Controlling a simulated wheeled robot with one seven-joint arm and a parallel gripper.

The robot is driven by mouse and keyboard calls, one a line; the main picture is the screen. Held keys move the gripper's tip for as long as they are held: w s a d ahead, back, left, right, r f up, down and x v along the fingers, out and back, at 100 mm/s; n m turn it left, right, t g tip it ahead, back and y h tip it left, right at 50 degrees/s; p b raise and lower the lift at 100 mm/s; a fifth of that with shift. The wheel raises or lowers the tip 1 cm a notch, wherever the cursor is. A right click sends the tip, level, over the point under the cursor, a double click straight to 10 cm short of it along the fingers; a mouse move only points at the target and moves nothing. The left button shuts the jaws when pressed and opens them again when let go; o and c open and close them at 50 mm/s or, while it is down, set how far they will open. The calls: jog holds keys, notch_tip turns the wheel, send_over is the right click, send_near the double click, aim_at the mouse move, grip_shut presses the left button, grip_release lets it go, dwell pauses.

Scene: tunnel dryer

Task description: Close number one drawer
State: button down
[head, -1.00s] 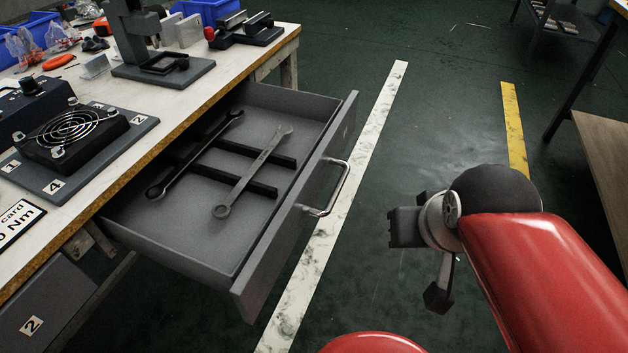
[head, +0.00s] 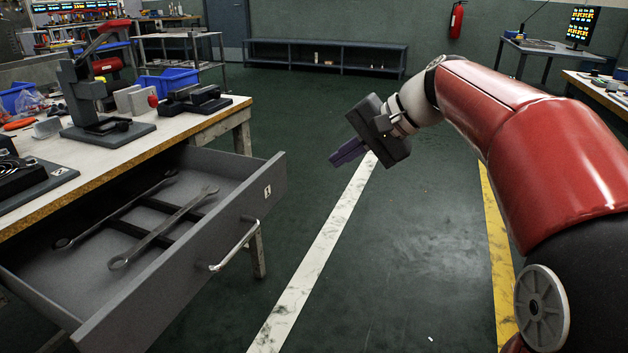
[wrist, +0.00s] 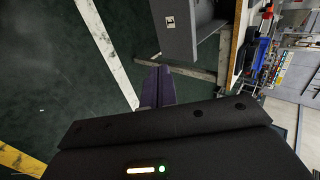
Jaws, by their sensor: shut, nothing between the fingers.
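The number one drawer (head: 190,265) is a grey drawer pulled out from under the workbench, with a "1" label and a silver bar handle (head: 236,247) on its front. Two wrenches lie inside it: a light one (head: 160,230) and a dark one (head: 110,212). My gripper (head: 338,160) is shut and empty, in the air to the right of the drawer front and apart from it. In the wrist view the purple fingers (wrist: 157,88) point toward the drawer front (wrist: 178,35), whose "1" label shows.
The workbench (head: 215,115) carries a press stand (head: 95,100), blue bins and a vise. A bench leg (head: 257,250) stands below the drawer. The floor right of the drawer is clear, with white (head: 325,240) and yellow lines. Another table (head: 600,92) is at far right.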

aim_at(274, 184)
jog(key=x, duration=0.4)
jog(key=a+r+b+x, duration=0.1)
jog(key=x, duration=0.7)
jog(key=shift+w+a+r, duration=0.25)
jog(key=shift+w+r, duration=0.05)
jog(key=shift+w+a, duration=0.2)
jog(key=shift+a, duration=0.35)
